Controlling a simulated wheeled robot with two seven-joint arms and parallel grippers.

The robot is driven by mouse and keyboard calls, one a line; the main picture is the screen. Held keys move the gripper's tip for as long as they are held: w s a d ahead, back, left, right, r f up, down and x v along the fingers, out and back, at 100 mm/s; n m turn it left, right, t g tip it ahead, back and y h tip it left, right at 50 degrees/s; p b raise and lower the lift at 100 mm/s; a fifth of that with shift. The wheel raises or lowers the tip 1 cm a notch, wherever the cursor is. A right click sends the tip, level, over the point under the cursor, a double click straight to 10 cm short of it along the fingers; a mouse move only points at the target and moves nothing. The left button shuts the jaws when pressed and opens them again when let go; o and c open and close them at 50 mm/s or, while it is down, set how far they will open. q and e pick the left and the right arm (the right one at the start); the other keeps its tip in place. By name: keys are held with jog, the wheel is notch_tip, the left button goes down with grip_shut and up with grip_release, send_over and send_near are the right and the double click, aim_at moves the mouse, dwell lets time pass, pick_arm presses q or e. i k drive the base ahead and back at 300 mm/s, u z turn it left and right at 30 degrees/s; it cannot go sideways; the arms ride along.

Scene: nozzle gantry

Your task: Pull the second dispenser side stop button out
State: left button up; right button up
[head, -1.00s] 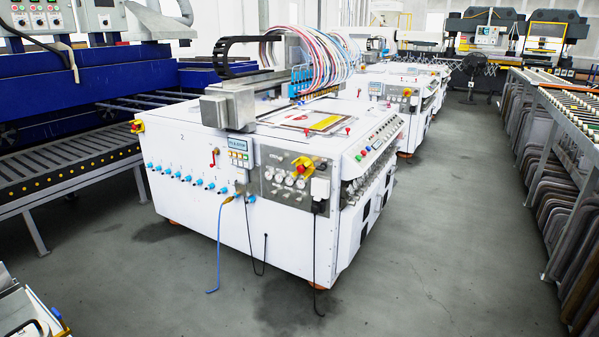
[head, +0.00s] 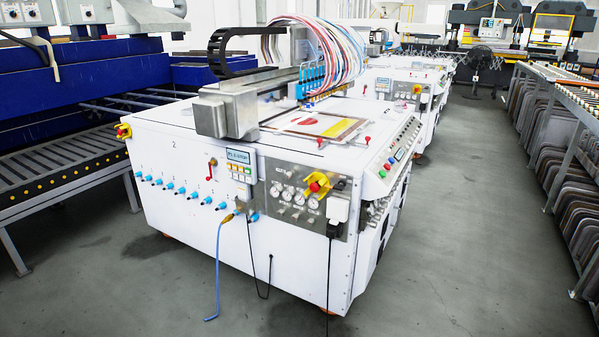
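The near white dispenser (head: 200,165) carries a "2" on its side face. A red button with a yellow surround (head: 316,184) sits on the grey gauge panel (head: 283,212) near its front corner. Another red and yellow button (head: 123,131) sticks out at the far left corner of the same machine. The pictures do not tell for sure which one is the side stop button, nor whether either is pressed in. A small display (head: 238,156) left of the gauge panel has lettering too small to read surely. Neither of my grippers is in view.
A black cable and a blue hose (head: 217,270) hang from the side to the floor. A blue machine with a roller conveyor (head: 60,180) stands at left. More white machines (head: 405,85) stand behind. Racks (head: 545,130) line the right. Grey floor (head: 450,230) is clear between.

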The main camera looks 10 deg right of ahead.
aim_at(314, 187)
jog(key=i, duration=1.9)
jog(key=u, duration=1.75)
jog(key=i, duration=0.95)
jog(key=z, duration=3.25)
